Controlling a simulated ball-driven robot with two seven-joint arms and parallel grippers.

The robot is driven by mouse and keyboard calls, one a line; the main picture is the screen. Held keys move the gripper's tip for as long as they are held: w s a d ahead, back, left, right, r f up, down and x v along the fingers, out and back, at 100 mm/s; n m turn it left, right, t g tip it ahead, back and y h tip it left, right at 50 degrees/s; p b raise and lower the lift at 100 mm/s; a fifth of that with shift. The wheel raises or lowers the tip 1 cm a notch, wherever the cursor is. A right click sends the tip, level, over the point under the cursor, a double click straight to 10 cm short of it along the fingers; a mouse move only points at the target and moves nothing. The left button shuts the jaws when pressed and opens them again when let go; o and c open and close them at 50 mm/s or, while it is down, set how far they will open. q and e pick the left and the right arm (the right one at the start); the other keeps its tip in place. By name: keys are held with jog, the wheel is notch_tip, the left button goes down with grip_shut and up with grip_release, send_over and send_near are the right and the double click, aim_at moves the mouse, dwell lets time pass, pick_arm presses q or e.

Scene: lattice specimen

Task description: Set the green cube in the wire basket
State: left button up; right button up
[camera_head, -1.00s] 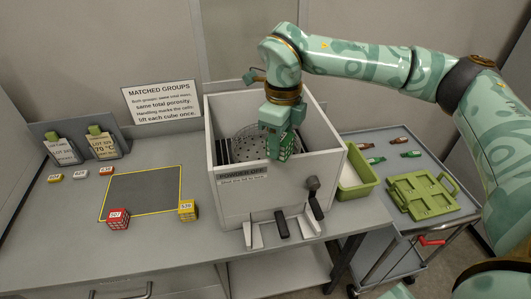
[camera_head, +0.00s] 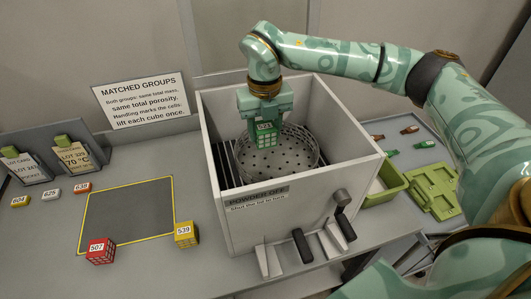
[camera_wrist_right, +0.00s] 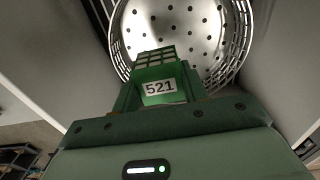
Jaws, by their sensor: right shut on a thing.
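The green cube (camera_head: 265,136), with a white label reading 521, is between the fingers of my right gripper (camera_head: 264,124). In the right wrist view the green cube (camera_wrist_right: 158,84) shows its label, and a dark lattice face points away from the gripper. The wire basket (camera_head: 290,160), round with a perforated floor, stands inside the grey open-topped box. The cube is over the rear left part of the basket; whether it touches the floor I cannot tell. In the right wrist view the basket (camera_wrist_right: 236,60) lies beyond the cube. My left gripper is not in view.
The grey box (camera_head: 275,225) has high walls around the basket, with black-handled levers at its front. A red cube (camera_head: 100,251) and a yellow cube (camera_head: 187,234) sit by a yellow-edged dark mat (camera_head: 125,215). A green tray (camera_head: 388,190) stands right of the box.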

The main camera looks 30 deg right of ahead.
aim_at(266, 141)
notch_tip(266, 141, down, 4)
jog(key=shift+s+r, duration=0.1)
jog(key=shift+s, duration=0.05)
notch_tip(266, 141, down, 4)
jog(key=shift+r+b, duration=0.25)
jog(key=shift+b, duration=0.2)
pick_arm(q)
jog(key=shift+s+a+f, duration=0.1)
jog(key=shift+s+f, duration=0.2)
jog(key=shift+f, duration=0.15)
pick_arm(e)
jog(key=shift+f, duration=0.15)
jog(key=o, duration=1)
pick_arm(q)
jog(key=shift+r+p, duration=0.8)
jog(key=shift+p, duration=0.05)
pick_arm(e)
notch_tip(266, 141, up, 12)
jog(key=shift+r, duration=0.2)
